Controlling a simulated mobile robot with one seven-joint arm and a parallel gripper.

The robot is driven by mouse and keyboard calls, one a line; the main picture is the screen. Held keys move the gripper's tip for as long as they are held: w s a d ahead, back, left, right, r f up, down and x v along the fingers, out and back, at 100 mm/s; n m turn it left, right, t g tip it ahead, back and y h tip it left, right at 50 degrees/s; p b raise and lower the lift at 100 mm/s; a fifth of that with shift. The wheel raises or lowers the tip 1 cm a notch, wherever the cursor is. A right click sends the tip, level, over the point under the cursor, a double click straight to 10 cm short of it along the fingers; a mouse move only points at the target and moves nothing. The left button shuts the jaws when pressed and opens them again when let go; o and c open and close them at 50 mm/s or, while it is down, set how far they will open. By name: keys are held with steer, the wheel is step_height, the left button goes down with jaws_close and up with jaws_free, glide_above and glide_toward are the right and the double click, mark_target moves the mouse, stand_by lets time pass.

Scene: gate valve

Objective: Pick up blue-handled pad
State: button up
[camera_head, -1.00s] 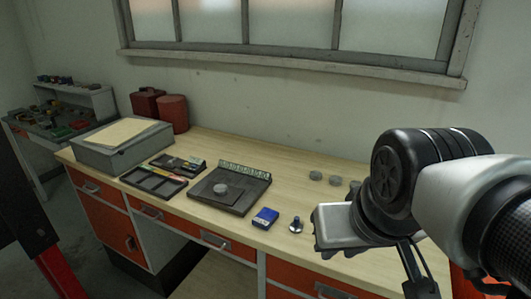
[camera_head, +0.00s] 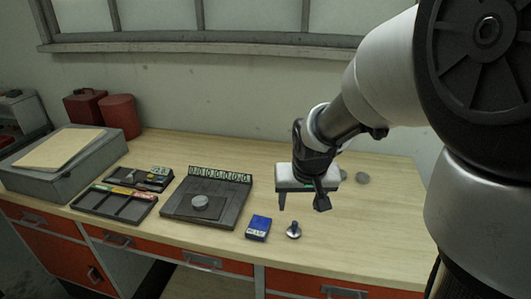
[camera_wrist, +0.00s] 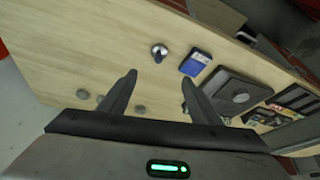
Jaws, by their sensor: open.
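The blue-handled pad (camera_head: 294,230) is a small round metal disc with a short dark-blue upright knob, standing on the workbench. In the wrist view the pad (camera_wrist: 159,51) lies just beyond the space between my fingertips. My gripper (camera_head: 301,203) is open and empty, with its fingers pointing down, above the bench and behind the pad in the head view. My gripper's two fingers (camera_wrist: 158,78) are spread apart in the wrist view. Nothing hides the pad.
A blue box (camera_head: 258,227) stands close left of the pad. Left of it is a dark scale-like plate (camera_head: 228,213) with a grey disc (camera_head: 200,202). Black trays (camera_head: 117,203) lie farther left. Loose grey discs (camera_head: 362,178) lie behind my gripper. The bench right of the pad is clear.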

glide_toward(295, 222)
steer(key=b+x, duration=0.1)
steer(key=x, duration=0.4)
steer(key=shift+s+a+f, duration=0.1)
steer(key=shift+f, duration=0.2)
steer(key=shift+x, duration=2.65)
steer(key=c, duration=1.1)
steer(key=shift+c, duration=0.8)
steer(key=shift+r, duration=0.35)
step_height(295, 222, up, 9)
steer(key=shift+r+p, duration=0.2)
steer(key=shift+p, duration=0.1)
